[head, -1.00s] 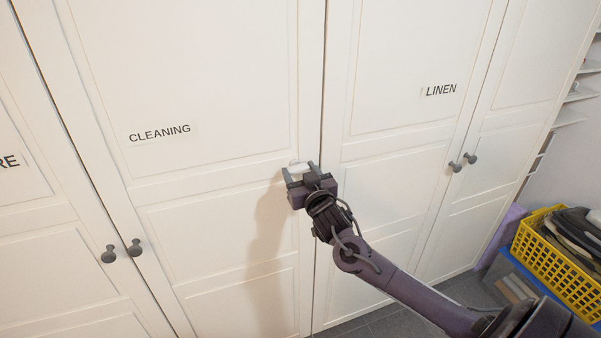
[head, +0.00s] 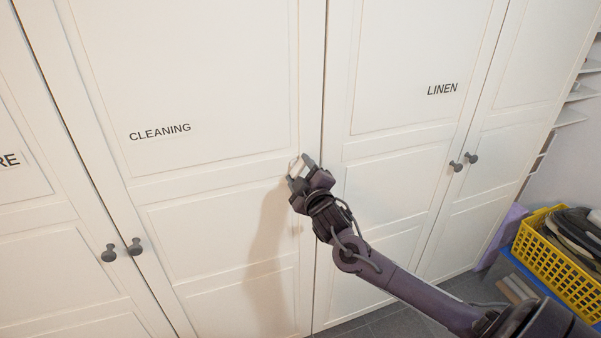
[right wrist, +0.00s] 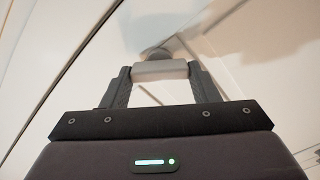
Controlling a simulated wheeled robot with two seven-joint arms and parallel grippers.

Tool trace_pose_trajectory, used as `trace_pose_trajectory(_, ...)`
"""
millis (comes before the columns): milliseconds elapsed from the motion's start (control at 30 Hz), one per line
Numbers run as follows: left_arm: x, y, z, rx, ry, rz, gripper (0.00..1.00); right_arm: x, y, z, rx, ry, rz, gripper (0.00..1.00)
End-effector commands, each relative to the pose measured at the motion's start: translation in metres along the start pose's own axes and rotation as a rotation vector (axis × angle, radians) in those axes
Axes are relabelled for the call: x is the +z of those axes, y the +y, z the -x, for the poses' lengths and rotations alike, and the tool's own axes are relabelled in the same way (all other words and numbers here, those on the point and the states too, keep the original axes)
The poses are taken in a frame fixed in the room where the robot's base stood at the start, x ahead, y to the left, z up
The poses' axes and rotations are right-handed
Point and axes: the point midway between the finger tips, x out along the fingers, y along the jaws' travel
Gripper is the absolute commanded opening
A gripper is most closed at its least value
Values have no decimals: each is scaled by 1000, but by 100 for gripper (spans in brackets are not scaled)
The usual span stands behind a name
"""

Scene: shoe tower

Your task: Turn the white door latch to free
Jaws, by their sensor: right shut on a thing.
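The white door latch (head: 296,166) is on the right edge of the door marked CLEANING, close to the gap between the two middle doors. My right gripper (head: 302,166) is at the latch, its fingers tilted relative to the door panels. In the right wrist view the two fingers (right wrist: 161,72) are shut on the pale latch bar (right wrist: 160,70), one at each end. A round grey part shows just behind the bar. My left gripper is in neither view.
Dark round knobs (head: 135,247) sit on the left doors, and more knobs (head: 470,158) on the right ones. A yellow basket (head: 560,262) of dark items stands on the floor at the right. The door faces around the latch are clear.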

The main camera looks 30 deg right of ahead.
Motion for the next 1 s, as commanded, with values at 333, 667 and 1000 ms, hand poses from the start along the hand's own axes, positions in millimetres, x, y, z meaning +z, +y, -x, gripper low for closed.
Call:
trace_pose_trajectory(333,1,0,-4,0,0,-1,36,0,-2,0,0,1,323,32)
trace_pose_trajectory(667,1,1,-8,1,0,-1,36,0,-2,0,0,2,549,32)
trace_pose_trajectory(1000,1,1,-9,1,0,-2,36,1,-3,0,-1,1,649,32)
